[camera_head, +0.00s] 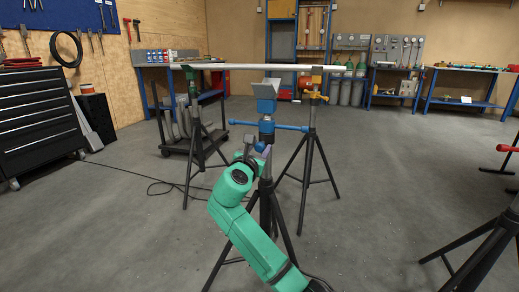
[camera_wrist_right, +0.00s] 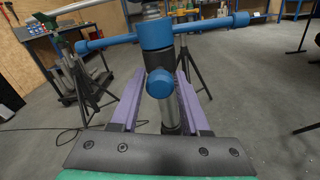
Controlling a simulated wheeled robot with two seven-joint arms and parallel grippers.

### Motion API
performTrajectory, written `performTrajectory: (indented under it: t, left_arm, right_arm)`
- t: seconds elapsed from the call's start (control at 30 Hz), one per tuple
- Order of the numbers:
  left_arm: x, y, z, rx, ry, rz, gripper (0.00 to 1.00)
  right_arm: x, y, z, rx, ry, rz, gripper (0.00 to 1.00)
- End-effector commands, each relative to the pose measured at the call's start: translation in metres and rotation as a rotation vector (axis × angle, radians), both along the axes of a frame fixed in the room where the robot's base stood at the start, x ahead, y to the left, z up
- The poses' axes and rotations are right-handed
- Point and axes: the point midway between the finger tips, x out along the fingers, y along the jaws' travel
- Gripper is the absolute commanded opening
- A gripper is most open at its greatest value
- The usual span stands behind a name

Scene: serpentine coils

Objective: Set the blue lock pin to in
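In the head view the blue stand head (camera_head: 267,125) is at centre, and the knob (camera_head: 260,146) is small and partly hidden by my arm. My right gripper (camera_wrist_right: 160,76) has two purple fingers, apart, one on each side of the knob with visible gaps. It is open and holds nothing. In the head view my right gripper (camera_head: 266,153) is just below the collar. My left gripper is not in view.
A blue crossbar (camera_head: 292,127) sticks out both sides of the collar. A long pale pipe (camera_head: 235,67) spans behind on tripod stands with green and orange heads (camera_head: 310,86). A black cart (camera_head: 190,140) stands behind left.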

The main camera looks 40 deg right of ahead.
Motion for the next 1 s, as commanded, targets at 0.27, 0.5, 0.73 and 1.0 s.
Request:
performTrajectory:
  t: [0.27, 0.5, 0.73, 1.0]
  left_arm:
    - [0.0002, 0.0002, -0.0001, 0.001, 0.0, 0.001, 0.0]
    - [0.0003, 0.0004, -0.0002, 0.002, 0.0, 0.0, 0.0]
    - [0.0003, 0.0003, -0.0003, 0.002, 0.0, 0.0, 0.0]
    - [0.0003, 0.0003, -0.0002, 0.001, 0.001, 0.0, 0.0]
  right_arm:
    - [-0.0001, 0.0004, -0.0006, 0.0, 0.001, 0.0, 0.0]
    - [-0.0001, 0.0006, -0.001, 0.0, 0.002, -0.001, 0.0]
    - [-0.0001, 0.0006, -0.0014, 0.001, 0.002, 0.0, 0.0]
    - [-0.0001, 0.0008, -0.0018, 0.001, 0.003, 0.0, 0.0]
